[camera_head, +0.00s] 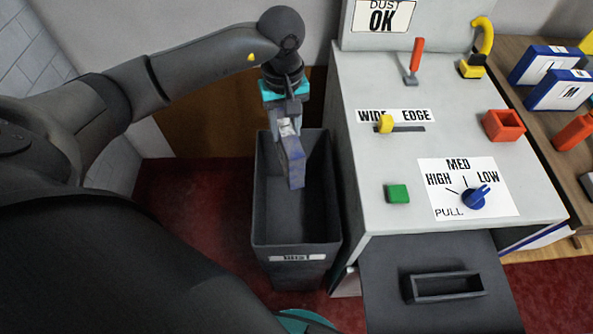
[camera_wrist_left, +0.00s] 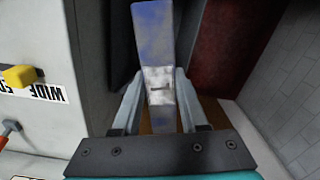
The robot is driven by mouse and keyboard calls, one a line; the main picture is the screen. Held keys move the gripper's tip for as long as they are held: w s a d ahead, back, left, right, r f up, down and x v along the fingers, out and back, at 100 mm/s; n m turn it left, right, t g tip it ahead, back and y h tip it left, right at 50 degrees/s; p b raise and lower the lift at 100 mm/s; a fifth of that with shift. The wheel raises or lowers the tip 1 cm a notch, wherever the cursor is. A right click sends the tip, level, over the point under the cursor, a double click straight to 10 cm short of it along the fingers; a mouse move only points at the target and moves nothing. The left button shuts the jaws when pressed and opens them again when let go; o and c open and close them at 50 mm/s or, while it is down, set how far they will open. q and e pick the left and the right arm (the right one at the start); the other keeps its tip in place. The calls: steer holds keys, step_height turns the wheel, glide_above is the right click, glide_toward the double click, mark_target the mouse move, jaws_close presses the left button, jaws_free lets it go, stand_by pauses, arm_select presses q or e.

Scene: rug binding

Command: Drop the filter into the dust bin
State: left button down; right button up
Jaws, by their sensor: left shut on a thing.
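The filter (camera_head: 293,160) is a narrow slab, bluish grey with a pale whitish end. My left gripper (camera_head: 287,127) is shut on its pale end and holds it hanging down over the dust bin's opening. In the left wrist view the filter (camera_wrist_left: 158,50) sits between the two fingers of the left gripper (camera_wrist_left: 155,100). The dust bin (camera_head: 296,243) is a tall dark grey open box with a label on its front, standing on the floor left of the machine. My right gripper is not in view.
A grey machine (camera_head: 445,140) stands right of the bin, with a red lever (camera_head: 414,60), yellow slider (camera_head: 385,124), green button (camera_head: 397,194) and blue dial (camera_head: 474,197). A dark drawer (camera_head: 440,310) juts from its front. Red carpet (camera_head: 205,200) lies left of the bin.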

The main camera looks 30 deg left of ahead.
arm_select(q)
step_height(320, 180, down, 4)
steer(key=b, duration=0.3)
steer(key=shift+w, duration=0.1)
steer(key=shift+f+b, duration=0.7)
steer(key=shift+f, duration=0.25)
step_height(320, 180, down, 4)
steer(key=shift+r+b, duration=0.1)
steer(key=shift+b, duration=1.1)
steer(key=shift+f, duration=0.2)
steer(key=c, duration=0.8)
jaws_free()
steer(key=o, duration=0.4)
steer(key=shift+o, duration=0.2)
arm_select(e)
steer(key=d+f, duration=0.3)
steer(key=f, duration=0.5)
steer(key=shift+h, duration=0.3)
